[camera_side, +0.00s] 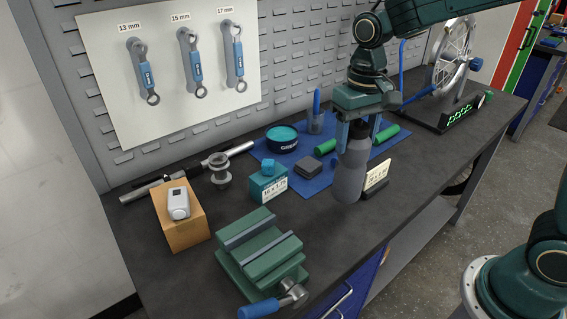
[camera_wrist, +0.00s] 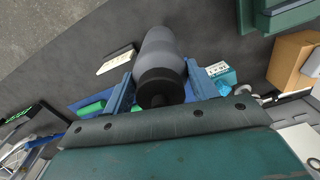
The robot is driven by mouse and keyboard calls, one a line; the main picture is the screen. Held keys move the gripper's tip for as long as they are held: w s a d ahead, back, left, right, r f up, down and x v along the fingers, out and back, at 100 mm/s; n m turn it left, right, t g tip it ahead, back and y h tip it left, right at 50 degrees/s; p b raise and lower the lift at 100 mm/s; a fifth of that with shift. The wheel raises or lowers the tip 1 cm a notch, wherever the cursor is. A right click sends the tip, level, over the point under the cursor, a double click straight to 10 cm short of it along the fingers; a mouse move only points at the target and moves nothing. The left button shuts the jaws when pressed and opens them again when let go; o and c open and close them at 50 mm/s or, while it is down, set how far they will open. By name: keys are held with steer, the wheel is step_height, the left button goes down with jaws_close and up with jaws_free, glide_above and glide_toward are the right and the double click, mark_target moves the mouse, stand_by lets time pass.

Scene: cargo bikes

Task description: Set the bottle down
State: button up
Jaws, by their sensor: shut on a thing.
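The grey bottle (camera_side: 350,172) with a dark cap is upright near the front edge of the workbench. My gripper (camera_side: 357,134) is shut on its upper part, with one blue finger on each side. In the wrist view the bottle (camera_wrist: 160,56) shows cap-first between the two fingers of my gripper (camera_wrist: 160,88). The bottle's base is low over the dark bench top; I cannot tell whether it touches.
A small card on a stand (camera_side: 377,177) is close on the bottle's right. A green vise (camera_side: 258,250), a teal box (camera_side: 268,184) and a wooden block (camera_side: 181,222) stand to the left. A blue mat (camera_side: 262,150) with several items lies behind. Dark bench (camera_side: 325,228) is bare in front.

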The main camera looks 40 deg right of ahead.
mark_target(353, 155)
steer(key=shift+f, duration=2.6)
steer(key=o, duration=1.3)
step_height(353, 155, up, 12)
